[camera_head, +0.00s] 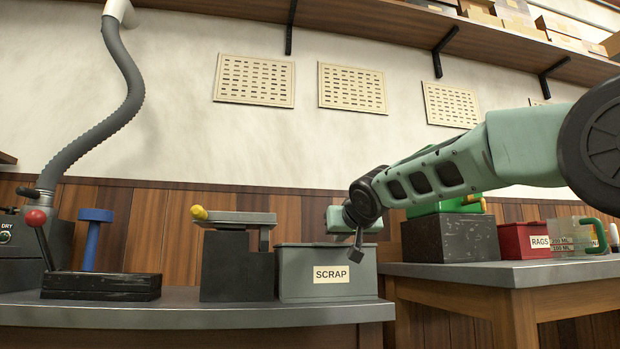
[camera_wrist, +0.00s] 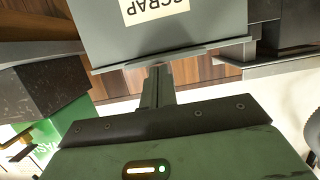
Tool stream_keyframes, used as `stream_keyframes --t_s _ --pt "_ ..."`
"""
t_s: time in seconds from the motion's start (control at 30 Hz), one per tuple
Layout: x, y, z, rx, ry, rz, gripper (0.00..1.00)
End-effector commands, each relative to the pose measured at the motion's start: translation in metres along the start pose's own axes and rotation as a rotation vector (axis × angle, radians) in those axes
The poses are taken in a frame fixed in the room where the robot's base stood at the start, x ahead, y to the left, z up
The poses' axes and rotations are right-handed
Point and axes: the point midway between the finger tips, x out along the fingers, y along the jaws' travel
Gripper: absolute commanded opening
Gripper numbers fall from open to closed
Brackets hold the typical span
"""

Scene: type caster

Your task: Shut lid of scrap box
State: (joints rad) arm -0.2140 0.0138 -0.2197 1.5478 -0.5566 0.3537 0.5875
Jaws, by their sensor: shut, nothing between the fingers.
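The grey scrap box (camera_head: 300,262) stands at the right end of the left bench, with a white SCRAP label on its front. Its top edge looks flat, and I see no lid standing up above it. In the wrist view the scrap box (camera_wrist: 115,40) shows upside down, with a thin rim or lid edge along its top. My gripper (camera_head: 355,255) is shut and empty, pointing down at the box's top right front. In the wrist view my gripper (camera_wrist: 158,72) points at that edge. Whether it touches cannot be told.
A dark block with a grey plate and yellow knob (camera_head: 238,262) stands close left of the box. A red-knobbed lever (camera_head: 38,225) and blue post (camera_head: 92,240) are farther left. A gap separates the right bench (camera_head: 470,270), which bears a red RAGS bin (camera_head: 515,242).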

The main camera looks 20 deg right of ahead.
Motion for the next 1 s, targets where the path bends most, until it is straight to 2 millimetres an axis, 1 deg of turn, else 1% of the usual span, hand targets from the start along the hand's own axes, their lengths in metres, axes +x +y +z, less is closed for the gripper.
stream_keyframes --t_s 0.03,0.1,0.23,0.4,0.83,0.93,1.0 --pt "0.004 0.000 0.011 0.000 -0.007 0.002 0.00" --pt "0.005 0.000 0.016 0.000 -0.010 0.002 0.00" --pt "0.008 0.000 0.024 -0.001 -0.019 0.004 0.00" --pt "0.010 -0.001 0.027 -0.001 -0.023 0.003 0.00" --pt "0.010 -0.003 0.026 0.000 -0.023 0.000 0.00" --pt "0.009 -0.003 0.018 0.001 -0.019 -0.001 0.00" --pt "0.007 -0.003 0.009 0.001 -0.014 -0.002 0.00"
